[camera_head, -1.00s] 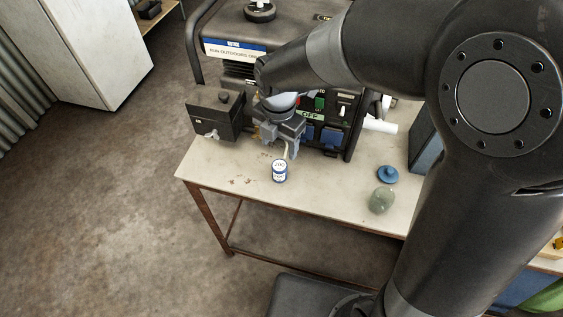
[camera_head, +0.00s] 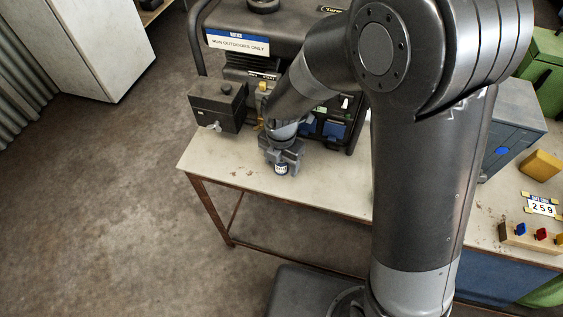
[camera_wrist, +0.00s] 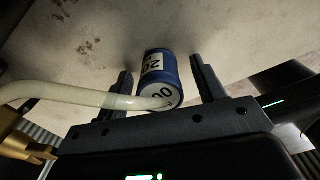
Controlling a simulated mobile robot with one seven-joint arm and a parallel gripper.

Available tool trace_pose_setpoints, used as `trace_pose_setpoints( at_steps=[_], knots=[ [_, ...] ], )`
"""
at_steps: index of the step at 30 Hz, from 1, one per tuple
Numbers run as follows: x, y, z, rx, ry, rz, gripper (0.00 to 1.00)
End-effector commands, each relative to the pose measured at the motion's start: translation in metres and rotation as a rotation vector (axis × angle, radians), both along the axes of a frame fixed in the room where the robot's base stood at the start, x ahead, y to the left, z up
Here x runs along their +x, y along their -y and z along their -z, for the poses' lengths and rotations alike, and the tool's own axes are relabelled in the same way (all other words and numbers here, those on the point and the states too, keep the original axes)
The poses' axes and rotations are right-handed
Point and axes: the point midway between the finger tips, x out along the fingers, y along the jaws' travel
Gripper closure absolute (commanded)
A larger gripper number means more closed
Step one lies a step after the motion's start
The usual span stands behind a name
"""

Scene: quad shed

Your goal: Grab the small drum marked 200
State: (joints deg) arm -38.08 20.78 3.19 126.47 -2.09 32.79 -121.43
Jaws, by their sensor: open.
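The small drum (camera_head: 281,168) stands on the pale bench top near its front edge. It is blue with a white band and a white top. In the wrist view the drum (camera_wrist: 153,66) shows part of a "200" marking on its side and top. My gripper (camera_head: 282,162) is above and around the drum in the head view and hides most of it. In the wrist view my gripper (camera_wrist: 162,68) is open, with one finger on each side of the drum and a visible gap to each.
A pale hose (camera_wrist: 70,97) crosses the wrist view from the left, overlapping the drum's near end. A generator (camera_head: 250,65) and a dark box with a tap (camera_head: 218,105) stand behind my gripper. A blue-grey box (camera_head: 515,125) is at right. The bench's left front is clear.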

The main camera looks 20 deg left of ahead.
Motion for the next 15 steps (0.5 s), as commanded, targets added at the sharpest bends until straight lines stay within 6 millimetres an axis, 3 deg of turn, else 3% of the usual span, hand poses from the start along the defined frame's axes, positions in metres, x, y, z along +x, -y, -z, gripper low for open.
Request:
trace_pose_setpoints(
  at_steps=[7, 15],
  knots=[
    [0.0001, 0.0000, 0.0020, 0.001, 0.001, 0.001, 0.37],
    [0.0002, 0.0001, 0.0018, 0.001, 0.000, 0.001, 0.58]
  ],
)
